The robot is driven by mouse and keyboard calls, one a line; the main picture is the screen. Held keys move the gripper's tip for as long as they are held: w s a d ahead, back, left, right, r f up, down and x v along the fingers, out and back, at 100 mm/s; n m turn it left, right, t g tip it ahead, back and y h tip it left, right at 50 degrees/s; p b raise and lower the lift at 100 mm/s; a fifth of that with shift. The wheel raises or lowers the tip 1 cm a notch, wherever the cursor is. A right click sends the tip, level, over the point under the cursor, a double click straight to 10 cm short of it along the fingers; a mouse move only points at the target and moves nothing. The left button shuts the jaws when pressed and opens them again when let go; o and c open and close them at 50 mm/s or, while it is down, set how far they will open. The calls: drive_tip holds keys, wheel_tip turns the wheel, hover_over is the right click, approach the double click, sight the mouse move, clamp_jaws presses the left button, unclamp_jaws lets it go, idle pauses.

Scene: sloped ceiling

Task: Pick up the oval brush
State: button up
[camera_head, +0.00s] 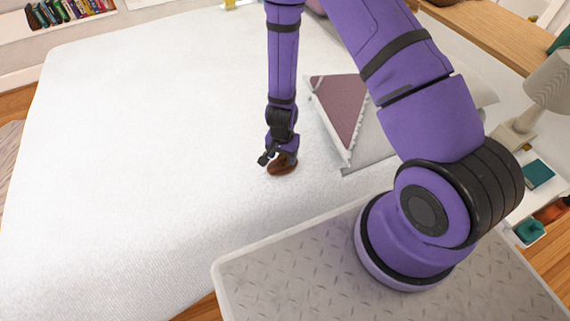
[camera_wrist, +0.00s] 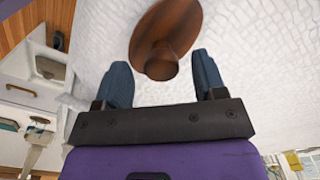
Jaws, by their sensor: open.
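The oval brush (camera_head: 281,167) is brown and lies on the white bed (camera_head: 150,150), near the bed's front edge. In the wrist view the brush (camera_wrist: 166,32) shows a flat oval body with a rounded knob towards me. My gripper (camera_head: 272,158) is low over the bed right at the brush and partly covers it in the head view. In the wrist view my gripper (camera_wrist: 163,78) is open, its two dark blue fingers apart. The knob lies between and just beyond the fingertips. I cannot tell whether either finger touches it.
A mauve and white pillow or folded cloth (camera_head: 338,105) lies to the right of the brush. A nightstand with a lamp (camera_head: 535,95) stands at the far right. A bookshelf (camera_head: 65,14) is at the back left. The bed left of the brush is clear.

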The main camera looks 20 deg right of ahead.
drive_tip(key=shift+f, duration=0.7)
drive_tip(key=c, duration=1.1)
drive_tip(key=shift+r, duration=0.2)
